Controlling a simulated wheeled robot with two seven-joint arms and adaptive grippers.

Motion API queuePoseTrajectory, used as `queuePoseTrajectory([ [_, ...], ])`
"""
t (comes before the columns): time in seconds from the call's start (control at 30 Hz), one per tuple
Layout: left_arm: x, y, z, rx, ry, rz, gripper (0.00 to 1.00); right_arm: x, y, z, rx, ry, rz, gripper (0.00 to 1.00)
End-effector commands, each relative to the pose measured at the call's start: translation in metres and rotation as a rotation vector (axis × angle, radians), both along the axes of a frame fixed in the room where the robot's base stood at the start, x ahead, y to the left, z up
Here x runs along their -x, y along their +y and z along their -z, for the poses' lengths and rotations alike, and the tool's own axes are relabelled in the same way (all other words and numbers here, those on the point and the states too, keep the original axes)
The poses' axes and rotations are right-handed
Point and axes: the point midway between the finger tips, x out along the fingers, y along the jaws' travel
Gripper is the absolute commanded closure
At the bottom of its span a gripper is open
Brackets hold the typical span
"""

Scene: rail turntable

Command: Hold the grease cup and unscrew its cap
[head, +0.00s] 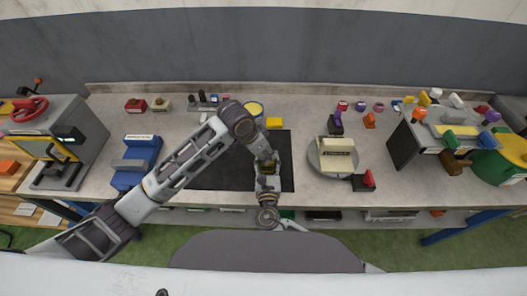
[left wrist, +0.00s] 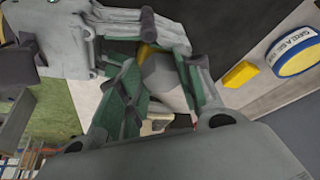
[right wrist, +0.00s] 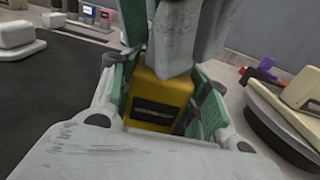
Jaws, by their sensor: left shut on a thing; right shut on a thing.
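The grease cup, a yellow block-like body with a dark label (right wrist: 155,103), sits between the green-padded fingers of my right gripper (right wrist: 165,95), which is shut on it. My left gripper (head: 265,160) comes down from above and meets the right one there. In the left wrist view its green-padded fingers (left wrist: 150,85) are shut around a grey faceted piece, seemingly the cap (left wrist: 163,72).
A dark mat (head: 215,174) lies below the grippers. Behind it stand a round labelled tin (left wrist: 295,52) and a yellow block (head: 274,122). A grey turntable (head: 316,164) with a cream box (head: 340,147) is to the right. A blue device (head: 135,165) stands left.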

Motion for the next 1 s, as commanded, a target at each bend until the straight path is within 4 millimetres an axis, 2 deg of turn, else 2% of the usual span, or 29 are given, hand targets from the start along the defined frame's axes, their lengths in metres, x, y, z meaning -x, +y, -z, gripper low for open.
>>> queuePoseTrajectory([
  [0.7,0.0036,-0.0033,0.0016,-0.002,0.001,-0.402,0.90,0.0007,0.0006,-0.0003,-0.001,-0.001,0.000,0.97],
  [1.0,0.0036,-0.0031,0.0016,-0.002,0.001,-0.423,0.90,0.0008,0.0007,-0.0004,-0.001,-0.001,0.000,0.97],
])
